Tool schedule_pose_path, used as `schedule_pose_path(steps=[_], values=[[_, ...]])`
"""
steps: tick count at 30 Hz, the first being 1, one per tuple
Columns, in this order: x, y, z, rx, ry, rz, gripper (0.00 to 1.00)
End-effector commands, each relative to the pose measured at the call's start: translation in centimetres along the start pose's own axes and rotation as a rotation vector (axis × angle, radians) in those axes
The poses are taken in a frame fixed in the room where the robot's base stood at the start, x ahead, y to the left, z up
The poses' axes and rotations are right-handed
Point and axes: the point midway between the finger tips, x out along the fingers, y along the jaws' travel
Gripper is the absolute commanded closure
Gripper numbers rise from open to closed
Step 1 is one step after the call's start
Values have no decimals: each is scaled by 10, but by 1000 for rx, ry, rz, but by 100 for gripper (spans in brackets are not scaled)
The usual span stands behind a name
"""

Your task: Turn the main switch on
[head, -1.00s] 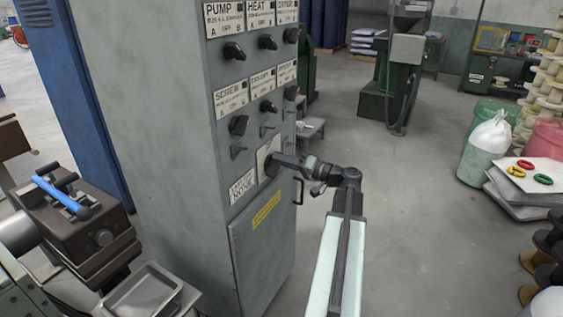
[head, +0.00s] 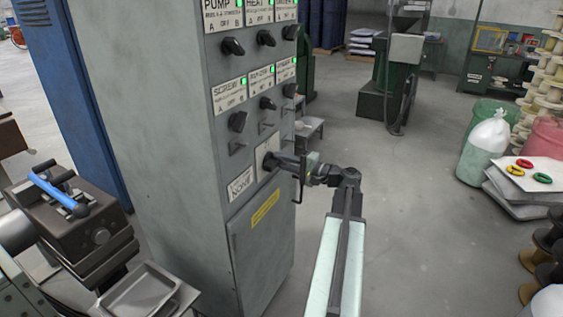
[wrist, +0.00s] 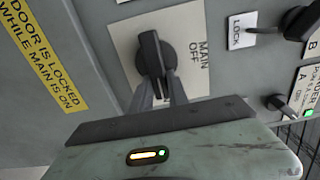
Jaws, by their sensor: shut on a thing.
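The main switch is a black rotary knob (wrist: 152,55) on a pale plate (wrist: 188,24) that reads "MAIN OFF". In the wrist view the plate's lettering lies turned on its side, while the knob's handle lines up with my fingers. My gripper (wrist: 159,92) is shut on the near end of the handle. In the head view my gripper (head: 279,163) reaches the switch plate (head: 264,153) on the grey cabinet (head: 163,130) from the right and partly hides the knob. Green lamps (head: 243,82) glow beside the labels on the cabinet.
Several smaller black knobs (head: 233,47) stick out above the switch. A door handle (head: 299,187) is close beside my gripper. A yellow sticker (wrist: 38,50) says the door is locked while main is on.

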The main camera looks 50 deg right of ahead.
Motion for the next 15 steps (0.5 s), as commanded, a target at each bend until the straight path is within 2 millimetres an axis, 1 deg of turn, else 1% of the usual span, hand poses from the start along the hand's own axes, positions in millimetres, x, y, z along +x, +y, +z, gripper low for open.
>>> schedule_pose_path(steps=[13, 14, 15], values=[[1, 1, 2, 10, -3, 3, 100], [1, 1, 2, 10, -3, 3, 72], [1, 1, 2, 10, -3, 3, 61]])
